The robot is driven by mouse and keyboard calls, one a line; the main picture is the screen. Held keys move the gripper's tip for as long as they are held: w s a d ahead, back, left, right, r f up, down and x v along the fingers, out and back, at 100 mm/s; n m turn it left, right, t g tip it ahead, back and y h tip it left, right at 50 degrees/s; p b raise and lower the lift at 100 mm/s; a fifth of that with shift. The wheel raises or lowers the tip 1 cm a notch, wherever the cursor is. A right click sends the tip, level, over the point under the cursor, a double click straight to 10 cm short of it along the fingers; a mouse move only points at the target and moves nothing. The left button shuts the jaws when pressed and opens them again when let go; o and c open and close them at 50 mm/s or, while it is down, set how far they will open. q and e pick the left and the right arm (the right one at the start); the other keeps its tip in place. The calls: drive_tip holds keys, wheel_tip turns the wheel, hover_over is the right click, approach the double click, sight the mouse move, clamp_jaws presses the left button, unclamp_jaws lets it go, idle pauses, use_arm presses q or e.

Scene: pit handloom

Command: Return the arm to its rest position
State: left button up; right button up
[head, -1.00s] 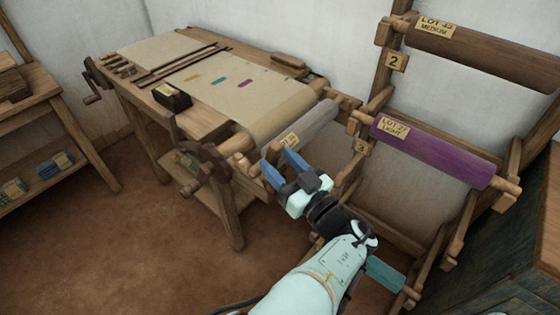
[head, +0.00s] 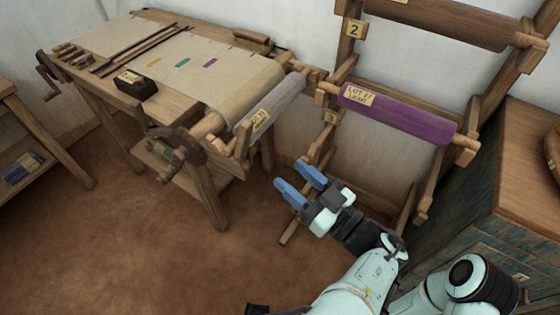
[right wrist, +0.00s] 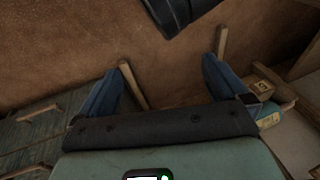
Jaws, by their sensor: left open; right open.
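The grey roll (head: 270,103) with a paper tag lies at the loom's front end. The purple roll (head: 405,115), tagged LOT 27 LIGHT, lies across the rack.
A brown roll (head: 450,22) is higher on the wooden rack. A teal cabinet (head: 480,205) stands close at the right. A dark box (head: 136,86) sits on the loom, and a crank wheel (head: 175,150) is on its near side. Floor (head: 130,240) at lower left is free.

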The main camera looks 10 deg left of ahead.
use_arm(q)
drive_tip(key=shift+s+d, duration=0.25)
drive_tip(key=shift+d, duration=0.1)
idle(0.3)
